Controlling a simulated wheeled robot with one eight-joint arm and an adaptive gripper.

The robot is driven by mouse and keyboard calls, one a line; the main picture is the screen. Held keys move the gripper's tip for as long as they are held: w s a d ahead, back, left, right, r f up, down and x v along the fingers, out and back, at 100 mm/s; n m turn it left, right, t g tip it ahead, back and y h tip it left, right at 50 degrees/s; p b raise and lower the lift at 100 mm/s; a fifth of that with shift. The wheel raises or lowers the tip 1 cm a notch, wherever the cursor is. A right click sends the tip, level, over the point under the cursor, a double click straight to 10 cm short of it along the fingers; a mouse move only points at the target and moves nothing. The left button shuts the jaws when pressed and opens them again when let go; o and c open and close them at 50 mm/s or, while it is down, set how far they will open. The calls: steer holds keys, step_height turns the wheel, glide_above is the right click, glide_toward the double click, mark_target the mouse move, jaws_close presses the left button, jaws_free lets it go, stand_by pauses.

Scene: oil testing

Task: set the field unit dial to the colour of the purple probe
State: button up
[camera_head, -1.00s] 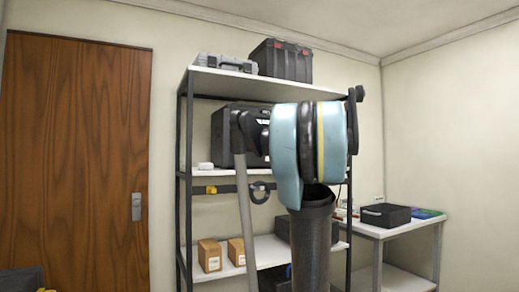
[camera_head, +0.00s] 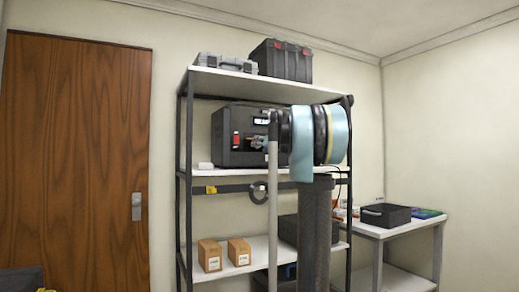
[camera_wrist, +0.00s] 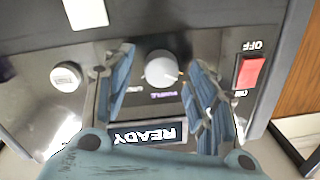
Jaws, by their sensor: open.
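The field unit (camera_head: 228,152) is a dark case on the middle shelf. In the wrist view its metal panel appears upside down. A round white dial (camera_wrist: 161,68) has a small yellowish mark at its right edge. Purple lettering that seems to read PURPLE shows just below it, with other partly hidden labels around it. My gripper (camera_wrist: 160,62) is open, one finger on each side of the dial, with visible gaps; contact cannot be told. In the head view my gripper (camera_head: 260,143) is at the unit's front. No purple probe can be made out.
The panel also has a second white knob (camera_wrist: 66,77), a red OFF/ON switch (camera_wrist: 250,71) and a display (camera_wrist: 147,134) reading READY. Shelf posts (camera_head: 184,150) stand beside the unit. A side table (camera_head: 372,231) at right holds a black bin (camera_head: 386,215).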

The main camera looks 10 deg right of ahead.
steer(key=shift+w+a, duration=0.25)
steer(key=shift+w, duration=0.35)
steer(key=shift+c, duration=0.4)
steer(key=c, duration=1)
steer(key=shift+o, duration=0.2)
steer(key=m, duration=1.1)
steer(key=shift+f+m+t, duration=0.15)
steer(key=shift+m+t, duration=0.25)
